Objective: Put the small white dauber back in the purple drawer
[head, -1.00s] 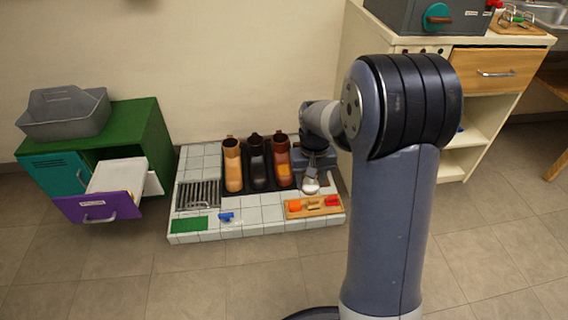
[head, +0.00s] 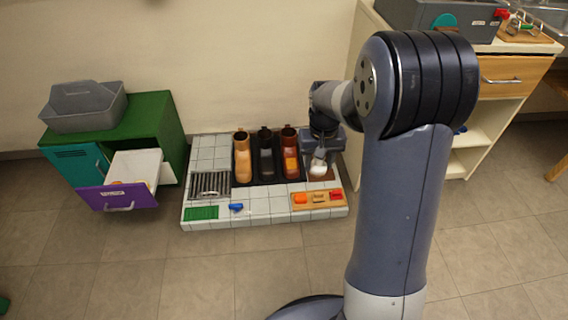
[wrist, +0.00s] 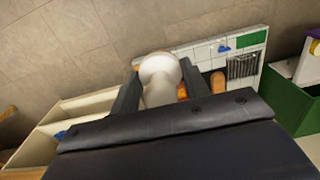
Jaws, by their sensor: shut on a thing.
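The small white dauber (wrist: 160,72) is held between the two dark fingers of my gripper (wrist: 159,84) in the wrist view. In the head view the dauber (head: 318,170) shows as a pale blob below my gripper (head: 320,158), over the right end of the tiled platform. I cannot tell whether it touches anything beneath. The purple drawer (head: 117,199) stands pulled out of the green cabinet (head: 172,130) at the left, well away from my gripper. Its inside looks white; its contents are not clear.
The tiled platform (head: 262,207) holds a tan boot (head: 242,160), a black boot (head: 266,155) and a brown boot (head: 290,155), left of my gripper. A wooden tray (head: 318,205) with coloured pieces lies in front. A grey caddy (head: 84,108) tops the cabinet. The floor in front is clear.

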